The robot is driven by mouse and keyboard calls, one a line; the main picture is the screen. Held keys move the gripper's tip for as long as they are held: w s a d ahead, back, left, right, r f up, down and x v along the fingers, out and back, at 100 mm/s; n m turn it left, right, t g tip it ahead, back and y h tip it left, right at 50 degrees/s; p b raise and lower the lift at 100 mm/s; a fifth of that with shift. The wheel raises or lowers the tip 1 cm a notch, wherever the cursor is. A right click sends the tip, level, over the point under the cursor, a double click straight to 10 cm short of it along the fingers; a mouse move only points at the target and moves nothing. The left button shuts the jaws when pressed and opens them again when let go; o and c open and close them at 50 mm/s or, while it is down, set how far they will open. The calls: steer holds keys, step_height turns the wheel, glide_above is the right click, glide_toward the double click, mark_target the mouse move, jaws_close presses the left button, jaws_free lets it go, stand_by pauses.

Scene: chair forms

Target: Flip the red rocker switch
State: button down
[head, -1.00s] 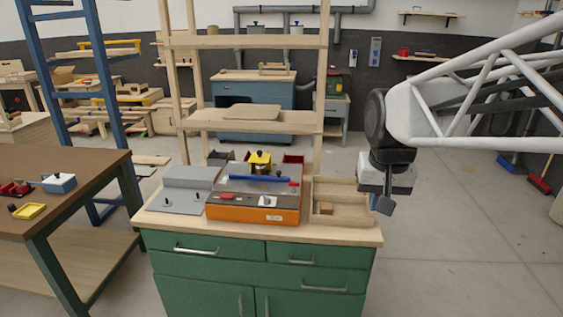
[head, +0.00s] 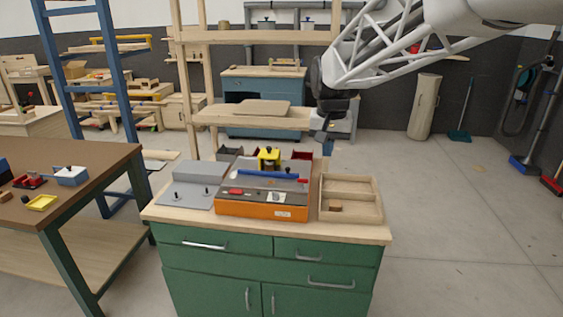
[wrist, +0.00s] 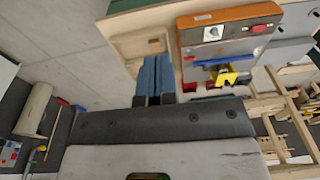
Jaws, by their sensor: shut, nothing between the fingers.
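The orange-sided box with a grey top (head: 262,210) stands on the green cabinet's wooden top. A small red switch (head: 236,191) sits at the front left of its top; it also shows in the wrist view (wrist: 259,28). Which way the switch is tilted is too small to tell. My gripper (head: 321,137) is raised behind and to the right of the box, well apart from it. In the wrist view its two blue-grey fingers (wrist: 155,72) are together and empty.
On the box are a blue bar (head: 267,174), a yellow clamp-like part (head: 268,156) and a dial plate (head: 276,198). A wooden tray (head: 350,193) lies to its right and a grey plate (head: 190,196) to its left. A wooden shelf frame (head: 253,40) rises behind.

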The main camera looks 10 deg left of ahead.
steer(key=w+a+f, duration=0.2)
steer(key=w+a, duration=0.6)
steer(key=g, duration=0.1)
glide_above(231, 190)
step_height(231, 190, down, 14)
steer(key=shift+r, duration=0.15)
step_height(231, 190, down, 14)
steer(key=shift+f, duration=0.1)
stand_by(0.4)
steer(key=shift+h, duration=0.3)
